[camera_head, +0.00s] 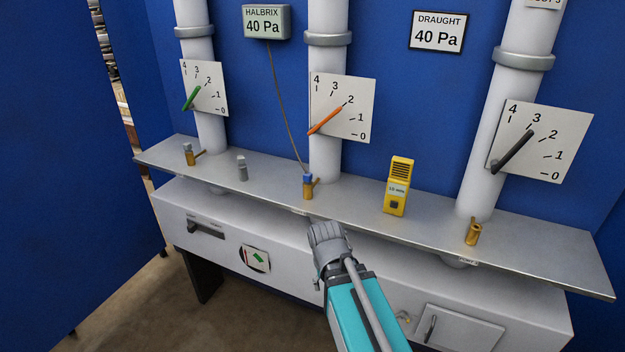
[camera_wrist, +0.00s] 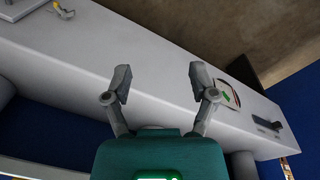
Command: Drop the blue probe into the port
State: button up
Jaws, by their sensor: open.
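A blue-topped probe (camera_head: 307,180) stands upright at the brass port (camera_head: 308,194) in front of the middle pipe. A thin cable runs from it up to the HALBRIX meter (camera_head: 267,22), which reads 40 Pa. Whether the probe is fully seated is too small to tell. Another brass port (camera_head: 472,233) is by the right pipe, and a grey-capped one (camera_head: 189,155) is by the left pipe. My gripper (camera_head: 326,232) is in front of the shelf, below and right of the probe. In the wrist view my gripper (camera_wrist: 160,82) is open and empty, with the white cabinet front beyond it.
The grey shelf (camera_head: 430,218) carries a loose grey cap (camera_head: 242,169) and a yellow instrument (camera_head: 398,186). Three white pipes with dial plates rise behind. A DRAUGHT sign (camera_head: 438,33) reads 40 Pa. The white cabinet (camera_head: 215,222) below has a handle and small door. Floor at lower left is clear.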

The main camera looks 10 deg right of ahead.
jog(key=w+r+m+t+h+p, duration=0.2)
jog(key=w+r+h, duration=0.1)
jog(key=w, duration=0.2)
jog(key=m+t+h+p, duration=0.4)
jog(key=t+h, duration=0.1)
jog(key=t, duration=0.4)
send_near(307, 181)
jog(key=s+a, duration=0.1)
jog(key=s, duration=0.1)
jog(key=shift+s+a+r, duration=0.1)
jog(key=shift+s+r, duration=0.05)
jog(key=shift+r, duration=0.25)
jog(key=b+x, duration=0.2)
jog(key=x, duration=0.5)
jog(key=shift+w+f, duration=0.15)
jog(key=shift+w, duration=0.25)
jog(key=shift+w+d+b, duration=0.35)
jog(key=shift+f, duration=0.1)
